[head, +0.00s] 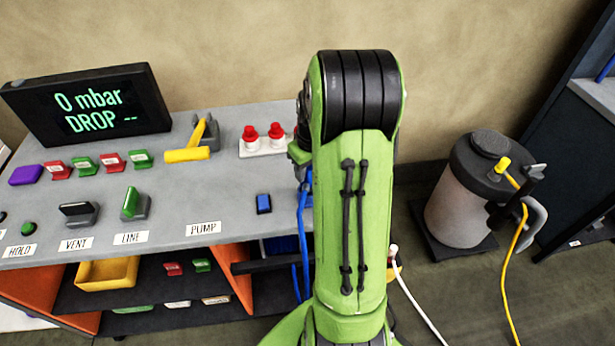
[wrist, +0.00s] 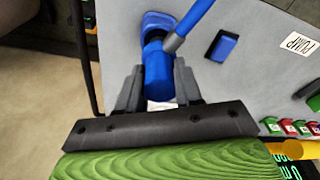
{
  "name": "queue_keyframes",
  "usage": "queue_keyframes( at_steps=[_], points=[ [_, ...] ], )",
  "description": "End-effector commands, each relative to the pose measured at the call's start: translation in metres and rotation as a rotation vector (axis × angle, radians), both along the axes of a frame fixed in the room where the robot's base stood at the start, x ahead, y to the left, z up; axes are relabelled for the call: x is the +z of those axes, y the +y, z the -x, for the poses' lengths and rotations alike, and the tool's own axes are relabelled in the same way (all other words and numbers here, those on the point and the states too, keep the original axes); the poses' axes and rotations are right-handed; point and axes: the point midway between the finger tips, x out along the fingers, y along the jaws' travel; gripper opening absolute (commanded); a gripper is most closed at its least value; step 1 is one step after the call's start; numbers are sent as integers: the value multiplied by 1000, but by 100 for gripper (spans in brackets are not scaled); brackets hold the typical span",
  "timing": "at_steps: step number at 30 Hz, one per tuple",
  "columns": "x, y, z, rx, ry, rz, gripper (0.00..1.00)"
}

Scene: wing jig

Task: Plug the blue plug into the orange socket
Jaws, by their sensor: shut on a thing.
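The blue plug (wrist: 158,78) is between the fingers of my gripper (wrist: 159,84) in the wrist view, and the gripper is shut on it. In the head view my green arm hides the gripper and the plug. Blue cable (head: 304,235) hangs there beside the arm, at the bench's right end. I cannot make out an orange socket in either view.
The grey bench (head: 175,215) carries a blue switch (head: 264,204) near the PUMP label, red-capped white fittings (head: 263,140), a yellow-handled tool (head: 192,147) and a display (head: 88,104). A grey canister (head: 465,205) with a yellow hose (head: 516,255) stands on the floor at right.

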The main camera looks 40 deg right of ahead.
Motion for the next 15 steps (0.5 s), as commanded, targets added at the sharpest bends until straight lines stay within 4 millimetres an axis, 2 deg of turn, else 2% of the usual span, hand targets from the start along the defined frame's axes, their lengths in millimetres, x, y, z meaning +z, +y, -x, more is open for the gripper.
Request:
queue_keyframes(
  at_steps=[1, 6, 15],
  points=[
    [18, -1, -1, 0, -6, 6, 6],
    [57, -1, -1, 2, -5, 4, 6],
    [85, 0, 0, -1, -1, 1, 6]
  ],
)
